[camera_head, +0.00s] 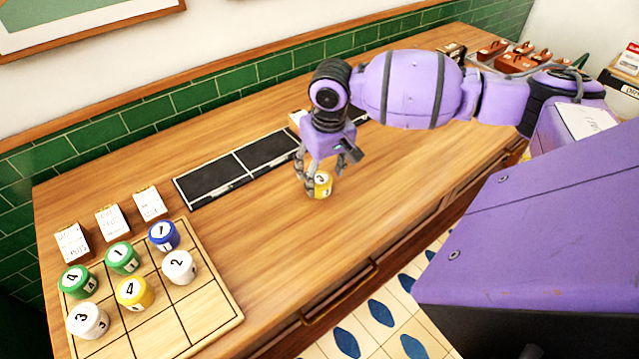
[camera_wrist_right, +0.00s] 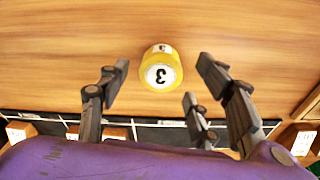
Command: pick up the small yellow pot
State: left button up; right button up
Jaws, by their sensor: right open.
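A small yellow pot (camera_head: 323,185) with a white numbered top stands upright on the wooden counter, away from the board. In the right wrist view the yellow pot (camera_wrist_right: 161,68) shows a 3 and lies between the spread fingertips, with clear space on both sides. My right gripper (camera_head: 318,178) is open, pointing down right at the pot; its fingers partly cover the pot's left side in the head view. The wrist view shows the open fingers (camera_wrist_right: 164,75) not closed on it. Another yellow pot (camera_head: 134,292), marked 4, stands on the board. My left gripper is not in view.
A wooden grid board (camera_head: 205,314) at lower left holds several green, blue, white and yellow pots. White cards (camera_head: 112,222) stand behind it. A dark tray (camera_head: 215,183) lies behind the gripper. Counter to the right of the pot is clear.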

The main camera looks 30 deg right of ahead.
aim_at(322, 178)
jog(key=f, duration=0.4)
jog(key=shift+w+d, duration=0.15)
jog(key=shift+w, duration=0.25)
jog(key=c, duration=1.3)
jog(key=shift+r, duration=0.1)
